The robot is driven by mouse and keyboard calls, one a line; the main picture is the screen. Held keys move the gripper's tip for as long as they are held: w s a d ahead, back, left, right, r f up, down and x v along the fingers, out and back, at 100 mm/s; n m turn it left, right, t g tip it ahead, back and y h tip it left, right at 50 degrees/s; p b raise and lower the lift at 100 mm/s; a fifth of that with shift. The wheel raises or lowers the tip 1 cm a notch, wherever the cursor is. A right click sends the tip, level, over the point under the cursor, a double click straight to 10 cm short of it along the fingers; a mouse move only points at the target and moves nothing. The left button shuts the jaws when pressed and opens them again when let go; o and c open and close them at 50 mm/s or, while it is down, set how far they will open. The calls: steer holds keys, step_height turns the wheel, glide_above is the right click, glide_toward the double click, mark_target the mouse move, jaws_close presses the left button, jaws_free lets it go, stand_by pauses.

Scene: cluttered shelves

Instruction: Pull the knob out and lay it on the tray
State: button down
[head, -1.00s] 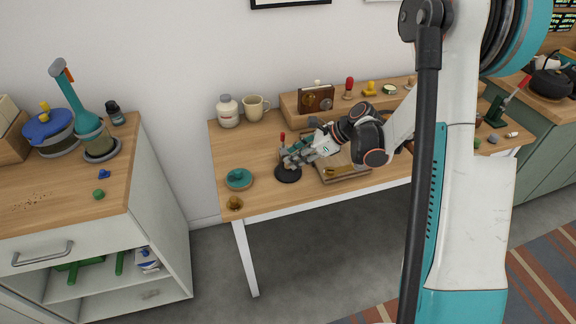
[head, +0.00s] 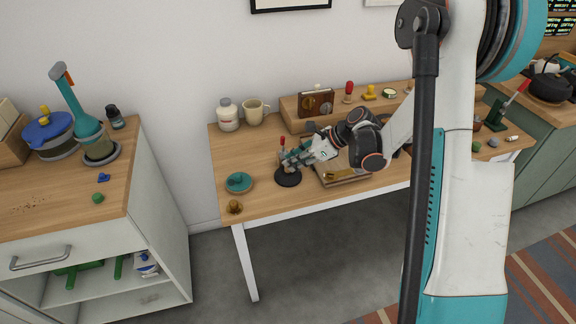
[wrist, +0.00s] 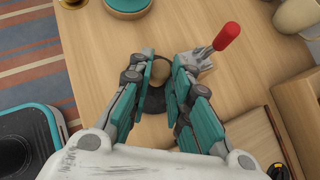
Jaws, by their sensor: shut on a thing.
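The base (head: 288,178) also shows in the head view, standing on the table. My gripper (wrist: 161,76) is shut on the knob from both sides; it also shows in the head view (head: 290,163), where it hides the knob. I cannot tell whether the knob is still seated in the base. The tray (head: 346,184) lies just right of the base and holds a yellowish item (head: 340,174).
A red-handled tool (wrist: 227,36) stands close beside my fingers. A teal dish (head: 239,182) and a small brass piece (head: 235,207) are on the left. A white jar (head: 228,115), a mug (head: 255,111) and a raised wooden shelf (head: 290,107) stand at the back.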

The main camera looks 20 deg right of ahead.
steer(key=shift+r, duration=0.1)
step_height(320, 180, up, 5)
steer(key=p, duration=0.3)
stand_by(0.8)
steer(key=w+d+g+h, duration=0.2)
steer(key=d+h, duration=0.1)
steer(key=h, duration=0.1)
steer(key=w+d+f+g+h+p, duration=0.1)
steer(key=w+d+g+h, duration=0.2)
steer(key=h, duration=0.1)
steer(key=w+d+g+h, duration=0.2)
steer(key=w+d+h, duration=0.1)
steer(key=d+h, duration=0.1)
steer(key=shift+w+f+g+h, duration=0.1)
steer(key=shift+f+g+h, duration=0.2)
steer(key=shift+f+h, duration=0.15)
steer(key=shift+w+d+f+g+h+b, duration=0.1)
steer(key=shift+w+d+g+h+b, duration=0.25)
steer(key=shift+d+h, duration=0.25)
steer(key=shift+w+d+g+h+b, duration=0.3)
steer(key=shift+d+g+h, duration=0.05)
steer(key=shift+h, duration=0.3)
steer(key=shift+d+f+b, duration=0.1)
steer(key=shift+f+b, duration=0.9)
steer(key=shift+f, duration=0.8)
